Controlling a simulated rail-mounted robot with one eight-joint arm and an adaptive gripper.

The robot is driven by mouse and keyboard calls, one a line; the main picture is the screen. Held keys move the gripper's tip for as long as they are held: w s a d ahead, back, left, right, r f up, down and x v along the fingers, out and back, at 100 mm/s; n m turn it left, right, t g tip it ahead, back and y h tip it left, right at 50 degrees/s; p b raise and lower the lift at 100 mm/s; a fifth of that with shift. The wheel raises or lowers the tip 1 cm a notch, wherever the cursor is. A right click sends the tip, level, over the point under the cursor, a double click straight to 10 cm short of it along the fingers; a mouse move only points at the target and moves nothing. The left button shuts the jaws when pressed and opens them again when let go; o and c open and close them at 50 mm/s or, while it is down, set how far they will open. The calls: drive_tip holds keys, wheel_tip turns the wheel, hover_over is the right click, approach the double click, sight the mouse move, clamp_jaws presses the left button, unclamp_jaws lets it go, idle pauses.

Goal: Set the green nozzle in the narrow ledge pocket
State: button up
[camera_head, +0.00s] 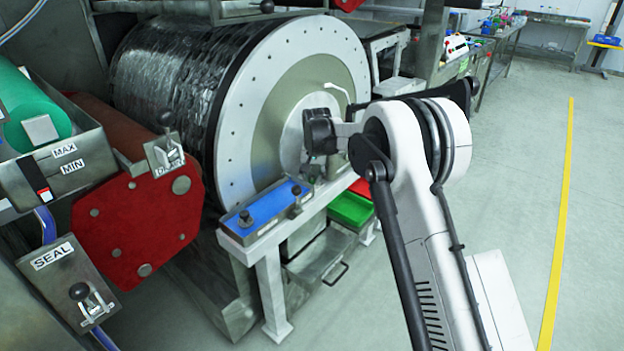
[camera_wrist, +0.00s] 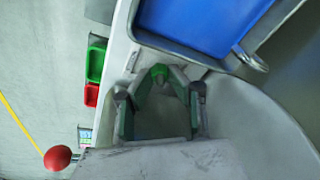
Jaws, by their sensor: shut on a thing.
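My gripper (camera_wrist: 160,78) is shut on the green nozzle (camera_wrist: 159,71), of which only a small green part shows between the fingertips in the wrist view. In the head view, my gripper (camera_head: 313,172) is low in front of the drum's end face, at the far end of the white ledge (camera_head: 268,238). The ledge runs along the drum front and also shows in the wrist view (camera_wrist: 122,45), close by the fingertips. I cannot make out the narrow pocket clearly; my gripper covers that end of the ledge. I cannot tell whether the nozzle touches the ledge.
A blue tray (camera_head: 266,208) with dark knobs lies on the ledge beside my gripper. The large drum (camera_head: 235,130) stands right behind. Green (camera_head: 350,211) and red (camera_head: 362,187) bins are below the ledge. The floor (camera_head: 515,190) to the right is clear.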

drive_tip(key=o, duration=0.5)
drive_tip(key=shift+o, duration=0.2)
